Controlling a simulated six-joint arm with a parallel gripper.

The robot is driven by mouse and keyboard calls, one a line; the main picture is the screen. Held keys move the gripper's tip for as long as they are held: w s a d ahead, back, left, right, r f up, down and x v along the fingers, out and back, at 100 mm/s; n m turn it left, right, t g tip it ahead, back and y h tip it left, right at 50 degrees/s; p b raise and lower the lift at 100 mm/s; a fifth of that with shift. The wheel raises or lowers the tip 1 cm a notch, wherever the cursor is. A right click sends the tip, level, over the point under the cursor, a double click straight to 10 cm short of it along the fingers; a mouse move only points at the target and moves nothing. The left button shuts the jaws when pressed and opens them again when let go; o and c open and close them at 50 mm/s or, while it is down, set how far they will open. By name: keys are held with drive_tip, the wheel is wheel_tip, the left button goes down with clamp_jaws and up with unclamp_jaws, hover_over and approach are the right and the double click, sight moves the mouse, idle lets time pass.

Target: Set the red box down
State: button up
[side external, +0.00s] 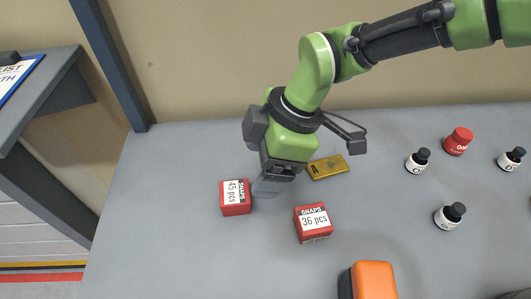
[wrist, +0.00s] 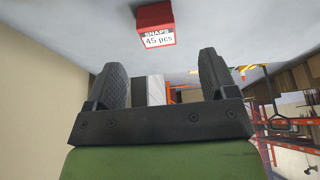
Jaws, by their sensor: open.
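Two red boxes with white labels rest on the grey table. The one marked 45 pcs (side external: 235,198) stands just left of my gripper (side external: 272,186) in the side view. The one marked 36 pcs (side external: 313,223) is in front of my gripper and to its right. In the wrist view, the 45 pcs box (wrist: 157,26) is beyond the fingertips, outside the gap between the fingers. My gripper (wrist: 162,65) is open, its two dark fingers spread with no box between them.
A gold box (side external: 328,167) lies just behind and right of my gripper. White bottles with black caps (side external: 418,160) and a red bottle (side external: 458,141) stand at the right. An orange object (side external: 373,280) is at the front. The table's left side is clear.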

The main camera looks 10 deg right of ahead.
drive_tip(key=shift+d+r, duration=0.15)
drive_tip(key=shift+r, duration=0.25)
drive_tip(key=d+r+m+t, duration=0.4)
drive_tip(key=d+r+m, duration=0.7)
drive_tip(key=d+r, duration=0.8)
drive_tip(key=s+d+r+m+t, duration=0.1)
drive_tip(key=s+d+r+m, duration=0.1)
drive_tip(key=s+d+m, duration=0.1)
drive_tip(key=s+d+r+m+h, duration=0.1)
drive_tip(key=s+d+m, duration=0.2)
drive_tip(key=s+d, duration=0.2)
drive_tip(key=shift+d+r+t, duration=0.35)
drive_tip(key=shift+r+t, duration=0.05)
drive_tip(key=shift+o, duration=0.5)
drive_tip(key=s+d+f+m+t+h, duration=0.1)
drive_tip(key=s+d+f+m, duration=0.1)
drive_tip(key=s+d+m, duration=0.2)
drive_tip(key=s+m, duration=0.1)
drive_tip(key=s, duration=0.2)
drive_tip(key=shift+s+d+m+t+h, duration=0.2)
drive_tip(key=shift+d+m+t+h, duration=0.05)
drive_tip(key=shift+m+t+h, duration=0.05)
